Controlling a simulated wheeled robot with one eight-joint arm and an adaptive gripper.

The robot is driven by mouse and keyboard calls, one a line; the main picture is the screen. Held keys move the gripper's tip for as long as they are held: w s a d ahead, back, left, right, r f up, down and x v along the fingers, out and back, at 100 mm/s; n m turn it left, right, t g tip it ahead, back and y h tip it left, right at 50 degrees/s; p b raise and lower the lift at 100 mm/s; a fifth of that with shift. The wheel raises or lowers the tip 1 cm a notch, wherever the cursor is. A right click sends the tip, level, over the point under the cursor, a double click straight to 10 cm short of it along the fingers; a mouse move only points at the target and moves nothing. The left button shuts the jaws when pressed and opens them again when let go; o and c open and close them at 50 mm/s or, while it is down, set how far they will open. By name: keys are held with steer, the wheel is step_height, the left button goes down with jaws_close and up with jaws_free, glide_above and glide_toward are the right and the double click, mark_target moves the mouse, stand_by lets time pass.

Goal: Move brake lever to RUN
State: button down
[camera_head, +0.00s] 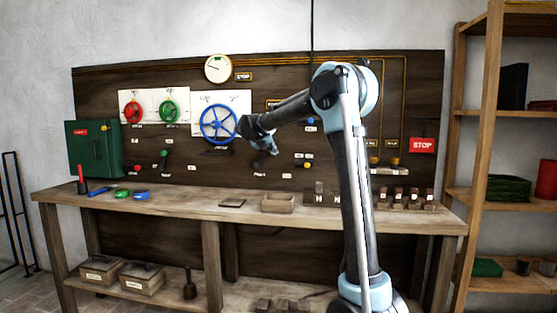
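No label that reads as brake or RUN can be made out, so I cannot tell for sure which control is the brake lever. A red-handled upright lever (81,175) stands at the left end of the bench. A dark lever with a green knob (165,158) is on the panel, with a red-knobbed control (136,168) to its left. My gripper (270,149) is in front of the panel, just right of the blue handwheel (218,124). Its fingers are small and dark, and whether they are open is unclear. My arm hides part of the panel's right half.
The wooden bench (180,205) carries a small wooden box (278,203), a dark plate (232,203) and coloured tools at left. A green cabinet (94,150) is at the panel's left. A red STOP sign (422,145) is at right, beside a shelf unit (480,120).

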steer(key=shift+w+a+r, duration=0.2)
steer(key=shift+a+r, duration=0.55)
steer(key=shift+a, duration=0.25)
steer(key=shift+w+a+r, duration=0.2)
steer(key=shift+a+r, duration=0.5)
steer(key=shift+a, duration=0.25)
steer(key=shift+a+r, duration=0.1)
steer(key=s+d+f, duration=0.1)
steer(key=s+d, duration=0.1)
steer(key=d, duration=0.2)
steer(key=s+a, duration=0.6)
steer(key=s, duration=0.1)
steer(key=shift+a+r, duration=0.15)
steer(key=shift+r, duration=0.1)
